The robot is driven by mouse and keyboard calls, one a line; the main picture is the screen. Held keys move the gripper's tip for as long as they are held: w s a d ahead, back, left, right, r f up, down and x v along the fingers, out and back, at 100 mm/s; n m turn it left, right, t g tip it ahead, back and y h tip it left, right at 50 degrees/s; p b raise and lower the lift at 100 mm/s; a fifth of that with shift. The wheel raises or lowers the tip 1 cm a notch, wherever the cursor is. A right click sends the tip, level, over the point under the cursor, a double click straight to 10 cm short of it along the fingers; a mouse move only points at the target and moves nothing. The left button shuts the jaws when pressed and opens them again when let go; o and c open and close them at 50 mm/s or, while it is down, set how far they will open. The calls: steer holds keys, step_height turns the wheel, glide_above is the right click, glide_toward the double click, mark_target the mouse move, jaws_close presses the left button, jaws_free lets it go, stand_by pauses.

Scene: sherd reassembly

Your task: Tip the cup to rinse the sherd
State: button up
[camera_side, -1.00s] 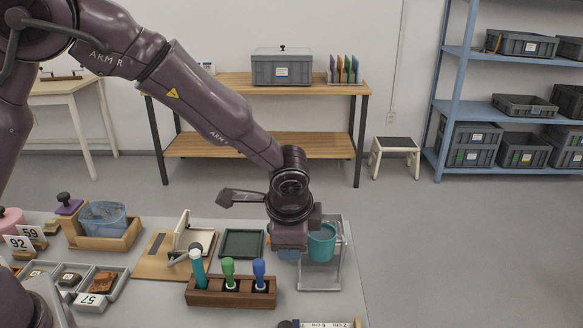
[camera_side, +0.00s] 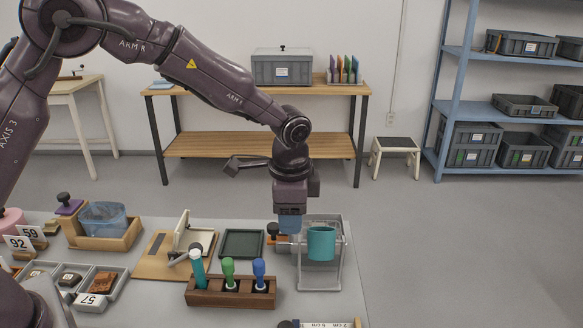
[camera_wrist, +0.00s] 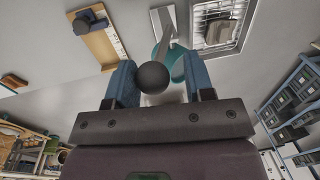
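The teal cup (camera_side: 321,243) hangs in a grey metal frame (camera_side: 336,272) at the right end of the table. Its opening does not show in the side view, so it looks tipped away from that camera. In the wrist view the cup (camera_wrist: 177,68) is partly hidden behind my gripper. My gripper (camera_side: 290,230) points down just left of the cup. In the wrist view its blue fingers (camera_wrist: 158,82) stand apart. A dark ball knob (camera_wrist: 152,77) lies between them, with a gap on the right. A grey shape in the white rack (camera_wrist: 218,30) may be the sherd; I cannot tell.
A wooden holder (camera_side: 230,292) with teal, green and blue handled tools stands at the front. A dark green tray (camera_side: 241,244) lies left of my gripper. A small black-knobbed object (camera_side: 272,232) stands beside my fingers. Sorting trays (camera_side: 98,284) are at left.

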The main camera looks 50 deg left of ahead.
steer(key=w+a+r+g+h, duration=0.2)
steer(key=w+a+r, duration=0.2)
steer(key=w+a, duration=0.1)
steer(key=shift+w+a+r, duration=0.2)
steer(key=shift+r, duration=0.05)
stand_by(1.4)
steer(key=shift+r, duration=0.15)
steer(key=s+a+r+n+t, duration=0.1)
steer(key=s+r+n+t, duration=0.25)
steer(key=s+r, duration=1.05)
steer(key=s+a+f+n+t, duration=0.1)
steer(key=s+n, duration=0.1)
steer(key=s, duration=0.6)
steer(key=s+f+n+t+y, duration=0.1)
steer(key=s+n+t, duration=0.1)
steer(key=s, duration=0.6)
steer(key=shift+s+a+n, duration=0.35)
steer(key=shift+a+n, duration=0.05)
steer(key=shift+n, duration=0.35)
